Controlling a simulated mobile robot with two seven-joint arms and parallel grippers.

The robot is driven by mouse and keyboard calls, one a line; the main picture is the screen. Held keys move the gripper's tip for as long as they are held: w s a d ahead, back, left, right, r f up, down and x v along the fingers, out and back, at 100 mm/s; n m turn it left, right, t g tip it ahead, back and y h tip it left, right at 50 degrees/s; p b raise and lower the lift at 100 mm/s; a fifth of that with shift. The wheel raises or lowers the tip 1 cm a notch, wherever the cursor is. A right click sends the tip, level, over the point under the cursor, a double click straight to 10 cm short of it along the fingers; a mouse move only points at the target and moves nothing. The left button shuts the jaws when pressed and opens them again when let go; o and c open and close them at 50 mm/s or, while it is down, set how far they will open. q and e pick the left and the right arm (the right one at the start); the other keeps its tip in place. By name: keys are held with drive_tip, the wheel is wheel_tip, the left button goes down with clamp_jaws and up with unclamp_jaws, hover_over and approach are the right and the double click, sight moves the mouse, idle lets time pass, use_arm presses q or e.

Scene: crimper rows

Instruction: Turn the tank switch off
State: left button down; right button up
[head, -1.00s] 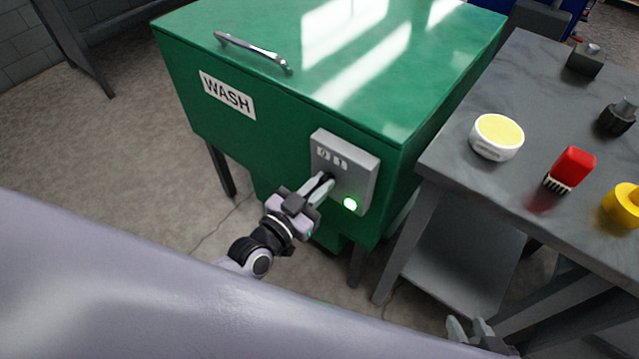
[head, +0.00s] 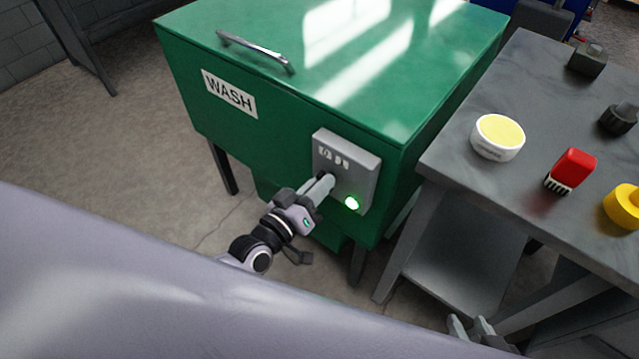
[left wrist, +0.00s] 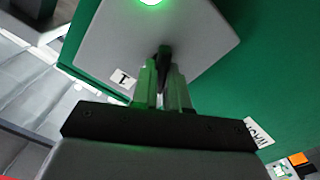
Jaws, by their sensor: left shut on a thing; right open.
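The green wash tank (head: 290,110) stands in the middle of the head view, with a grey switch box (head: 362,160) on its front. A green lamp (head: 351,203) glows at the box's lower right; it also glows at the top of the left wrist view (left wrist: 150,2). My left gripper (head: 325,183) is at the box face, its fingers shut on the dark switch knob (left wrist: 163,58). The fingers hide most of the knob. A "1" label shows beside the fingers in the left wrist view. My right gripper (head: 470,328) is open and empty, low at the bottom right, apart from the tank.
A grey metal table (head: 450,150) stands right of the tank. It bears a white tub with yellow top (head: 497,137), a red brush (head: 571,170), a yellow object (head: 625,206) and dark parts. A metal handle (head: 255,50) is on the tank lid.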

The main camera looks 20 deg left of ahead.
idle(0.4)
use_arm(q)
drive_tip(key=c, duration=1.1)
unclamp_jaws()
drive_tip(key=shift+c, duration=0.2)
drive_tip(key=v, duration=0.7)
drive_tip(key=shift+p, duration=0.35)
drive_tip(key=shift+s, duration=0.1)
drive_tip(key=s+a+r+m+g+y+p, duration=0.1)
drive_tip(key=s+a+m+g+y+p, duration=0.1)
drive_tip(key=s+p, duration=0.3)
drive_tip(key=s+a+r+m+g+y+p, duration=0.1)
drive_tip(key=s+r+m+g+y+p, duration=0.1)
drive_tip(key=s+g+p, duration=0.2)
drive_tip(key=shift+s+a+g+p, duration=0.3)
drive_tip(key=shift+s+a+p, duration=0.1)
drive_tip(key=shift+s+p, duration=0.65)
